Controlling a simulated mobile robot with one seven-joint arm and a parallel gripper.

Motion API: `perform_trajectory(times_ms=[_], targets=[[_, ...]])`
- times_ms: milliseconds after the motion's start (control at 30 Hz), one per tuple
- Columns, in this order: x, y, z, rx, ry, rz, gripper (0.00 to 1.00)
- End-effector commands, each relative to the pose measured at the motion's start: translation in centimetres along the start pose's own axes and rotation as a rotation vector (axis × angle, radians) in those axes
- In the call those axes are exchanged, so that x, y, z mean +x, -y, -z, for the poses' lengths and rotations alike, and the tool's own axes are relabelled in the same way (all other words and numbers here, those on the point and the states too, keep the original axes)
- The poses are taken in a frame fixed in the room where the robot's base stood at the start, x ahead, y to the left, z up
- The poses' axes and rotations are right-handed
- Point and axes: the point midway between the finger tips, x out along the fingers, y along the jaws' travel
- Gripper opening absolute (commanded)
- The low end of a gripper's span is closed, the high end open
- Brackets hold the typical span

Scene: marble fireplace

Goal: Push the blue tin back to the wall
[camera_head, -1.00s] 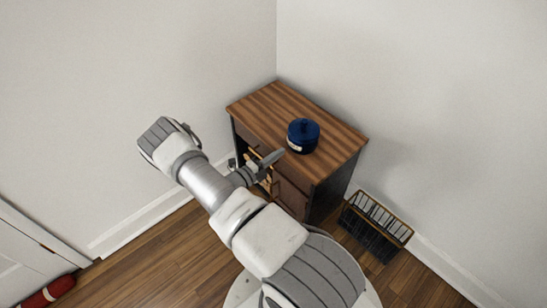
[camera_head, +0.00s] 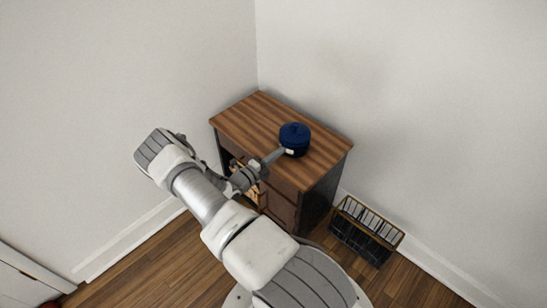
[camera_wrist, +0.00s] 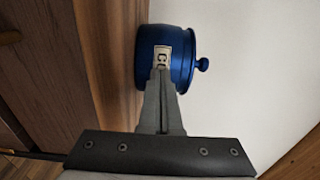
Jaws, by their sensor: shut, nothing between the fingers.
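The blue tin (camera_head: 294,137) stands upright on the wooden top of a small cabinet (camera_head: 250,122), with bare wood between it and the wall behind. It has a lid with a knob and a pale label. In the wrist view the tin (camera_wrist: 181,60) appears on its side, its label (camera_wrist: 162,58) facing my gripper. My gripper (camera_head: 279,154) is shut and empty, its tips at the tin's front side by the label. The fingertips (camera_wrist: 160,75) look to be at or touching the label; exact contact is hard to tell.
A black wire rack with a wooden rim (camera_head: 367,230) stands on the floor right of the cabinet. Plain walls (camera_head: 390,90) meet behind the cabinet. The cabinet top around the tin is clear. A white door (camera_head: 22,275) is at the lower left.

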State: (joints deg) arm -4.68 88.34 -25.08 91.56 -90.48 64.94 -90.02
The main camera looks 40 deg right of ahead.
Motion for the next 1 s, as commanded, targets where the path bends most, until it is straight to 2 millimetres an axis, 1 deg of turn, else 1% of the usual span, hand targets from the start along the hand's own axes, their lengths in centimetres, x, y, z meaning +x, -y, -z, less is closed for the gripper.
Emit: perform_trajectory(times_ms=[200,300,733,1000], targets=[[1.6,-0.1,0.1,0.000,-0.001,0.001,0.00],[2.0,-0.1,0.1,0.000,0.000,0.000,0.00],[2.2,0.0,0.1,0.000,0.000,0.000,0.00],[3.0,0.0,0.1,0.000,0.000,0.001,0.00]])
